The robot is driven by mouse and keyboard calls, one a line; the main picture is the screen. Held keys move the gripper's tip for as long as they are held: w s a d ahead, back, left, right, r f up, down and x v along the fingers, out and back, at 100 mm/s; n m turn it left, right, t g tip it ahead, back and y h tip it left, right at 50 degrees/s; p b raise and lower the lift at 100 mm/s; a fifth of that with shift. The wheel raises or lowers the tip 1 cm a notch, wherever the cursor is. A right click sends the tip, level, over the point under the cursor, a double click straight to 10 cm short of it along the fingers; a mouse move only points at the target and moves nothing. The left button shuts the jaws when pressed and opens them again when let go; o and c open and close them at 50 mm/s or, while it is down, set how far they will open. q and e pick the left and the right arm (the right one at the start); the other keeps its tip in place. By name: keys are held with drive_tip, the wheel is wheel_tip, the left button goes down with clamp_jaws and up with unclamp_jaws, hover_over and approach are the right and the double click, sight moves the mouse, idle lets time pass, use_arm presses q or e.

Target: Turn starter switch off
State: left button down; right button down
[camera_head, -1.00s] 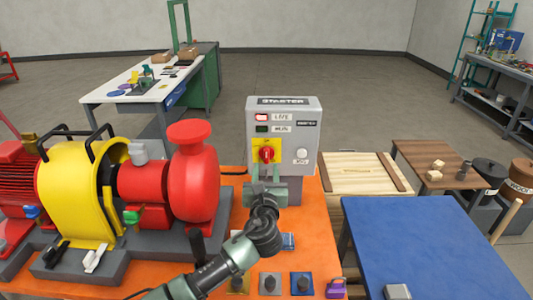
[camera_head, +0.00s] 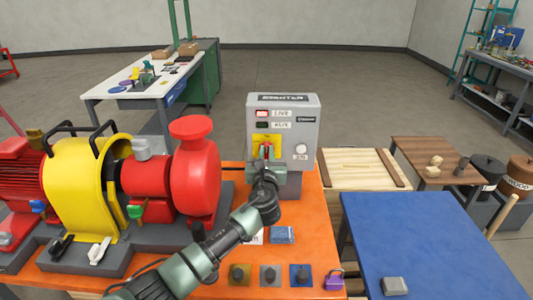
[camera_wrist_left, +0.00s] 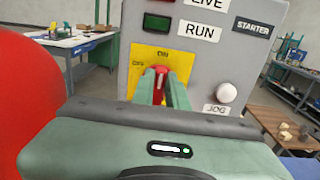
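The grey starter box (camera_head: 306,170) stands at the back of the orange skid table. Its red rotary switch (camera_wrist_left: 160,70) sits on a yellow plate (camera_wrist_left: 182,60) marked ON at the top, with another label at the left. The switch handle looks upright, towards ON, but is partly hidden by my fingers. My left gripper (camera_head: 267,152) is at the switch, one finger on each side of the red handle, closed in on it. It also shows in the wrist view (camera_wrist_left: 162,88). The LIVE lamp (camera_head: 262,113) is red; the RUN lamp (camera_head: 262,125) is dark green. My right gripper is not in view.
A white JOG button (camera_head: 301,149) is right of the switch. The red and yellow pump (camera_head: 85,190) stands close at left. Several coloured plates with knobs (camera_head: 270,275) and a purple padlock (camera_head: 334,279) lie in front. A blue table (camera_head: 430,240) is at right.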

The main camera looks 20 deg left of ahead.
use_arm(q)
drive_tip(key=shift+n, duration=0.3)
drive_tip(key=shift+s+a+f+n+b, duration=0.1)
drive_tip(key=shift+a+f+n+b, duration=0.15)
drive_tip(key=shift+n+b, duration=1.95)
drive_tip(key=shift+a+f+n+b, duration=0.25)
drive_tip(key=shift+n+b, duration=0.5)
drive_tip(key=shift+n, duration=2.8)
drive_tip(key=shift+s+a+f+n+b, duration=0.1)
drive_tip(key=shift+f+n+b, duration=0.2)
drive_tip(key=shift+n+b, duration=1.9)
drive_tip(key=shift+n+p, duration=0.65)
drive_tip(key=shift+n, duration=0.2)
drive_tip(key=c, duration=1.4)
unclamp_jaws()
drive_tip(key=shift+r, duration=0.1)
